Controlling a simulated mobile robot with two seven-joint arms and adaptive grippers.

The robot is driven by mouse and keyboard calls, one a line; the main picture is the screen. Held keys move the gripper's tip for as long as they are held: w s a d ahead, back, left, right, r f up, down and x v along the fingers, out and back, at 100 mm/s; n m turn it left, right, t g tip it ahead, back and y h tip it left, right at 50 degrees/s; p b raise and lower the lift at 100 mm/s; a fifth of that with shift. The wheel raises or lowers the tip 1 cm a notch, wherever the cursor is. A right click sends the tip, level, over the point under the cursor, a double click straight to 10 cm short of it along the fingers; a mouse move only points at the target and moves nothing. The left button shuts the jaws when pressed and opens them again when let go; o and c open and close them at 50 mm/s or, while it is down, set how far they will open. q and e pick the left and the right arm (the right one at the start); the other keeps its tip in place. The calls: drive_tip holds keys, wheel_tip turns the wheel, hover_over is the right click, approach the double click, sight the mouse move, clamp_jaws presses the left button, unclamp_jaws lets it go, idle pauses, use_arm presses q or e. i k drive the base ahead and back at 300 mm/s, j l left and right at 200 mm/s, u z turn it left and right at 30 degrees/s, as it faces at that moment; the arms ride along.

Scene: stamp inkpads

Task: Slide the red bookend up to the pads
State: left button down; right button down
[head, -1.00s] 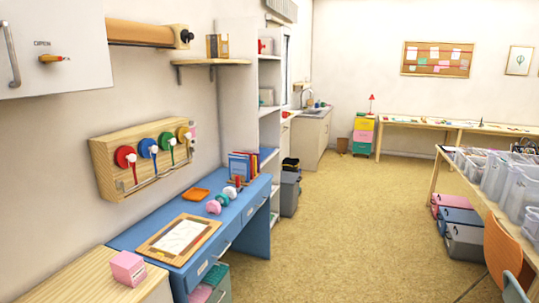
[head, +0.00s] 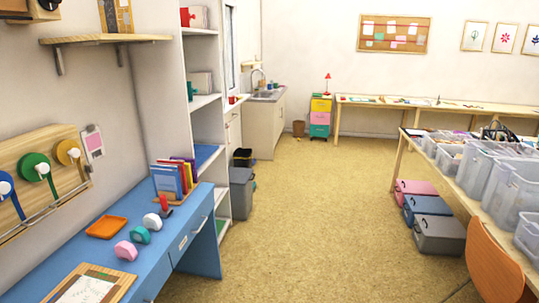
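A blue desk (head: 60,245) runs along the left wall. Toward its far end stands a row of upright slabs (head: 172,180) in blue, red and purple, like books or pads, on a wooden base. A small red upright piece (head: 166,201) is close in front of the row. It may be the red bookend, but it is too small to be sure or to tell whether it touches the row. Pink (head: 126,250), teal (head: 140,235) and white (head: 152,221) rounded objects lie nearer on the desk. Neither of my grippers is in view.
An orange tray (head: 107,227) and a wood-framed board (head: 85,287) lie on the desk. A wall rack (head: 35,165) hangs above it. A white shelf unit (head: 222,185) and grey bin (head: 241,190) stand beyond.

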sight(185, 17)
drive_tip(key=i+u, duration=0.1)
drive_tip(key=i, duration=0.75)
drive_tip(key=i+l, duration=0.15)
drive_tip(key=i, duration=0.65)
drive_tip(key=i+l+u, duration=0.1)
drive_tip(key=i+u, duration=0.3)
drive_tip(key=i+l+u, duration=0.15)
drive_tip(key=i+u, duration=0.2)
drive_tip(key=i+l+u, duration=0.4)
drive_tip(key=k+j, duration=0.1)
